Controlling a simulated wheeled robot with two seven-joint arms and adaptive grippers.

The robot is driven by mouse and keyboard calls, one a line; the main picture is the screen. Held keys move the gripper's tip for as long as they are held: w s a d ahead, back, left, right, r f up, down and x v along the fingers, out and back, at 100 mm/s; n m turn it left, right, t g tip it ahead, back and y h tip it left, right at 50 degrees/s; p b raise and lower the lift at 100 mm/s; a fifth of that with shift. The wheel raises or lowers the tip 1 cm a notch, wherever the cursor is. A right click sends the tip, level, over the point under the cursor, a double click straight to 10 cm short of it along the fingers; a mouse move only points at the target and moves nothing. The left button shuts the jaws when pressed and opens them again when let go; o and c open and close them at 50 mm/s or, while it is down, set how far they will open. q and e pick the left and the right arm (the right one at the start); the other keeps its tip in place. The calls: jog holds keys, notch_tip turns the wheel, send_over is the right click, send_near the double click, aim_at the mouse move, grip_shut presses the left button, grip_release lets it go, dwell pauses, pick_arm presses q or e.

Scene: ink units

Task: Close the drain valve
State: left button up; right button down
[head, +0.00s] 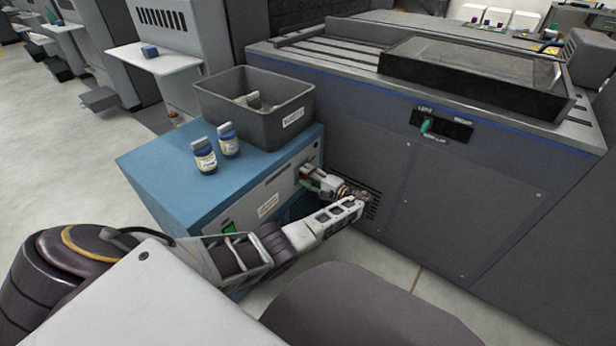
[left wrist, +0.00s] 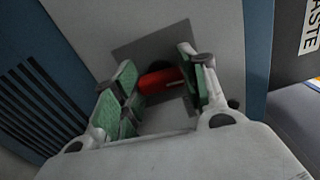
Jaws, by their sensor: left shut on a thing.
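The drain valve's red handle (left wrist: 160,81) shows in the left wrist view in front of a grey square plate (left wrist: 140,52) on a pale panel. My left gripper (head: 316,182) reaches the front of the blue cabinet (head: 165,170), near its right end in the head view. In the left wrist view its green-padded fingers (left wrist: 155,86) are on either side of the red handle and shut on it. In the head view the fingers and wrist hide most of the valve. My right gripper is in neither view.
A grey bin (head: 245,118) with things inside and two small bottles (head: 204,157) (head: 228,140) stand on the cabinet top. Open floor (head: 60,130) lies at the left.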

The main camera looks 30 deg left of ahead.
pick_arm(q)
jog(key=shift+n, duration=0.5)
jog(key=shift+s+f, duration=0.1)
jog(key=o, duration=1)
jog(key=shift+o, duration=0.2)
jog(key=shift+d, duration=0.1)
jog(key=d, duration=1.1)
jog(key=shift+s+d, duration=0.4)
jog(key=shift+s, duration=0.05)
